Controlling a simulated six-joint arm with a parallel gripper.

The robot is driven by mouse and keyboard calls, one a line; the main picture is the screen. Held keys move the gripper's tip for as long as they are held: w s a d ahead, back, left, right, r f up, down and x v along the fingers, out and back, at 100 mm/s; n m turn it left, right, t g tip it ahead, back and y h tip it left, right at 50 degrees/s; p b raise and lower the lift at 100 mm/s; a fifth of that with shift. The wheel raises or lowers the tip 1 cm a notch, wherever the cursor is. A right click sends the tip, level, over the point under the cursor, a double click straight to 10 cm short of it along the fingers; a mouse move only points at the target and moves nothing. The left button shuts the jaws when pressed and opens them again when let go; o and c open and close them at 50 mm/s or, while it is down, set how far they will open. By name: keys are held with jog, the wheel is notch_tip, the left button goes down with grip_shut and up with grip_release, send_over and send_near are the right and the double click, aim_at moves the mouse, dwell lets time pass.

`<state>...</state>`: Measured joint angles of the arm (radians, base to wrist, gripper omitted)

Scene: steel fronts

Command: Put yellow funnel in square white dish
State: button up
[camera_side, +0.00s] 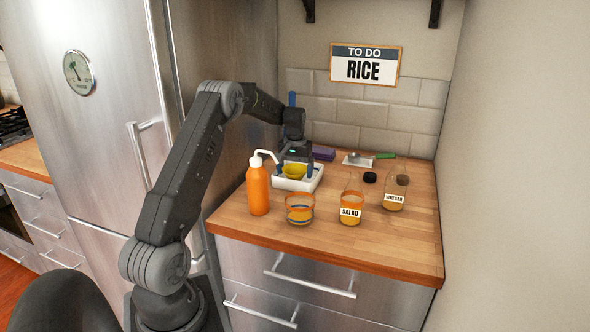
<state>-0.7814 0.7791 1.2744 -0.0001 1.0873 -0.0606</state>
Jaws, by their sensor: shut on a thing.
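The yellow funnel (293,171) is at the square white dish (284,184), within the outline of its rim as seen from here. My gripper (296,163) points down over the dish and is shut on the funnel. I cannot tell whether the funnel touches the dish floor. The orange squeeze bottle and its spout partly cover the dish's left side.
An orange bottle (258,190) with a white bent spout stands just left of the dish. A glass bowl (300,209), a salad bottle (351,208) and a vinegar bottle (396,193) stand in front and right. A purple block (323,153) lies behind.

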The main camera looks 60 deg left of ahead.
jog(key=o, duration=0.7)
notch_tip(320, 180, up, 12)
jog(key=d+r+m+t, duration=0.1)
jog(key=d+r, duration=0.3)
jog(key=d, duration=0.3)
jog(key=d+r+m, duration=0.1)
jog(key=d+r, duration=0.2)
jog(key=d, duration=0.4)
jog(key=s+d+r+m+t, duration=0.1)
jog(key=s+d+m+t, duration=0.15)
jog(key=s+d, duration=0.55)
jog(key=s+d+r+m+t, duration=0.1)
jog(key=s+d+m, duration=0.3)
jog(key=d, duration=0.8)
jog(key=s+d+f+m+t, duration=0.1)
jog(key=s+d+f, duration=0.4)
jog(key=s, duration=0.4)
jog(key=shift+s+d, duration=0.3)
